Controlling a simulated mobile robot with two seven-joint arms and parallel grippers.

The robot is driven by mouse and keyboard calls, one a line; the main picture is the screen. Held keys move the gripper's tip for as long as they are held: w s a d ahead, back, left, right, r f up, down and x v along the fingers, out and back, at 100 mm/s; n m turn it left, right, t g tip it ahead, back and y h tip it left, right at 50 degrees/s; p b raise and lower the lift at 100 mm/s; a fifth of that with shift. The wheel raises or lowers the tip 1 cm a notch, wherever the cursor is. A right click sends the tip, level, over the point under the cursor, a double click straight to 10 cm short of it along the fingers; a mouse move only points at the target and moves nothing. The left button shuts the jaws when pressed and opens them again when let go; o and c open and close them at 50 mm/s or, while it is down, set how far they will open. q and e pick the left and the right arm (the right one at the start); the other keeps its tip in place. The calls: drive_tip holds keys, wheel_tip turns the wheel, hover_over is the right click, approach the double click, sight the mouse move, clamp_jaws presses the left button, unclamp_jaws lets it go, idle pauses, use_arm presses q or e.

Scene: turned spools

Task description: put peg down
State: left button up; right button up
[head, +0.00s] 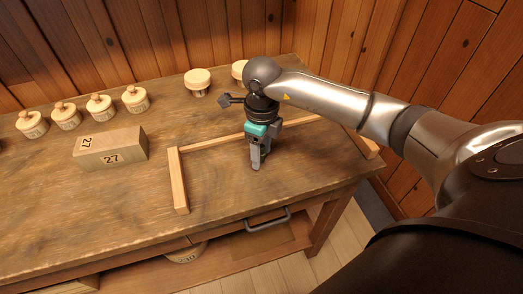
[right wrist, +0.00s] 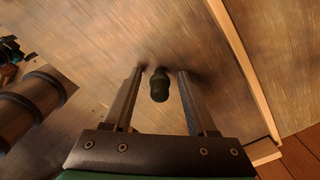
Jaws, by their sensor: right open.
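A small dark green peg (right wrist: 159,86) with a rounded end shows between the fingers in the right wrist view. A gap shows on either side of it, and neither finger appears to press on it. My right gripper (head: 256,165) points down over the tabletop, inside the area edged by wooden strips. It is open, with its fingers (right wrist: 161,74) around the peg. In the head view the gripper hides the peg. I cannot tell whether the peg touches the wood. My left gripper is not in view.
Wooden strips (head: 178,180) edge the area on the wooden table (head: 110,205). A wooden block (head: 120,145) marked 27 lies left of it. Several lidded pale pots (head: 135,99) stand along the back. A drawer handle (head: 268,219) juts from the front. The front left tabletop is clear.

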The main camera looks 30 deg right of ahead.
sight(262, 146)
drive_tip(key=shift+r, duration=0.15)
wheel_tip(262, 146, up, 12)
drive_tip(key=shift+p, duration=1)
